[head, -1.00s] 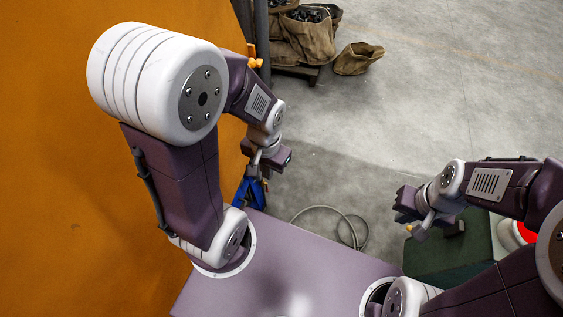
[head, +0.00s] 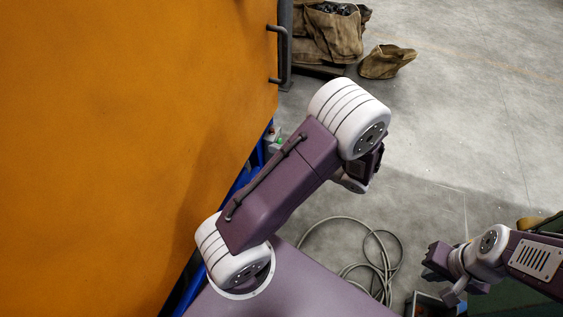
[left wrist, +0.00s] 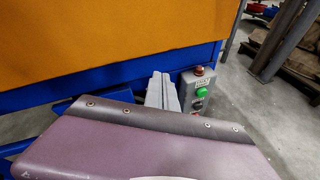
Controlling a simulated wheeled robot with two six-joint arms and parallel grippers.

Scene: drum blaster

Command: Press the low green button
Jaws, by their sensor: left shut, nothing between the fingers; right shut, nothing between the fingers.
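In the left wrist view, a grey control box (left wrist: 190,88) stands at the lower edge of the orange panel. It carries a green button (left wrist: 203,92), an orange-red lamp above it and a small dark control below it. My left gripper (left wrist: 163,80) is shut and empty, its grey fingers just left of the box and seemingly apart from the button. In the head view the box (head: 275,134) shows small beside the orange panel, and my left arm hides the left gripper's fingers. My right gripper (head: 450,296) is shut and empty at the lower right, far from the box.
The large orange panel (head: 120,130) with a dark handle (head: 283,55) fills the left, above a blue frame (left wrist: 110,75). A coiled cable (head: 385,265) lies on the floor. Brown sacks (head: 330,35) stand at the back. The concrete floor at right is mostly clear.

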